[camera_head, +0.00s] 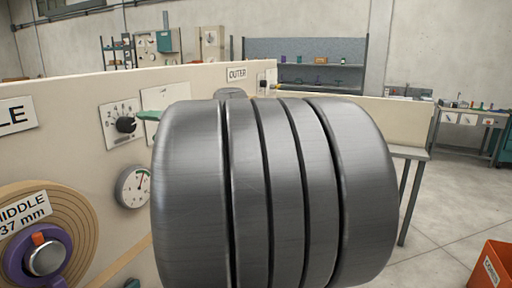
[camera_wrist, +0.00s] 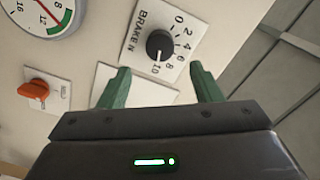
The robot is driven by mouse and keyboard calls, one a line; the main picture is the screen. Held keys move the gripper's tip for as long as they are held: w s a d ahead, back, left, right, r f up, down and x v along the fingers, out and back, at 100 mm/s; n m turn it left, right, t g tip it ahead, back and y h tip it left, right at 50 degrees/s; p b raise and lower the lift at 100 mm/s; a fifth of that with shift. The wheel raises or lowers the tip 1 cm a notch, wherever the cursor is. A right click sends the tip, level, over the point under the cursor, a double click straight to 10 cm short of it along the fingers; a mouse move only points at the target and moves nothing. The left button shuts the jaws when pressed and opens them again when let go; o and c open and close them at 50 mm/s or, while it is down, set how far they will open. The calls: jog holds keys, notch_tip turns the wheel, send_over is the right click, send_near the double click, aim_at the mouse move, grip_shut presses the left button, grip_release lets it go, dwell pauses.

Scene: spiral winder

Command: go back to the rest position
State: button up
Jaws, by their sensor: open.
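My gripper (camera_wrist: 160,67) is open and empty in the wrist view, its two green fingers apart. Its tips point at the pale panel (camera_wrist: 225,40), near the black brake knob (camera_wrist: 160,45). The knob shows between and beyond the fingertips, its mark toward the 10. I cannot tell the exact gap to the panel. In the head view one green finger shows beside the knob (camera_head: 126,124), and the rest of my gripper is hidden behind a large grey ribbed body, which looks like part of my arm.
The pale panel (camera_head: 85,90) carries a round gauge (camera_head: 133,187), a blank white plate (camera_wrist: 135,85) and an orange switch (camera_wrist: 35,90). A coil labelled MIDDLE 37 mm (camera_head: 85,230) is at lower left. An orange bin (camera_head: 492,265) stands at lower right. Open floor (camera_head: 430,225) lies at right.

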aim_at(132, 125)
jog(key=p+x, duration=0.1)
jog(key=x, duration=0.6)
jog(key=shift+w+a, duration=0.1)
jog(key=shift+a, duration=0.2)
jog(key=shift+d, duration=0.15)
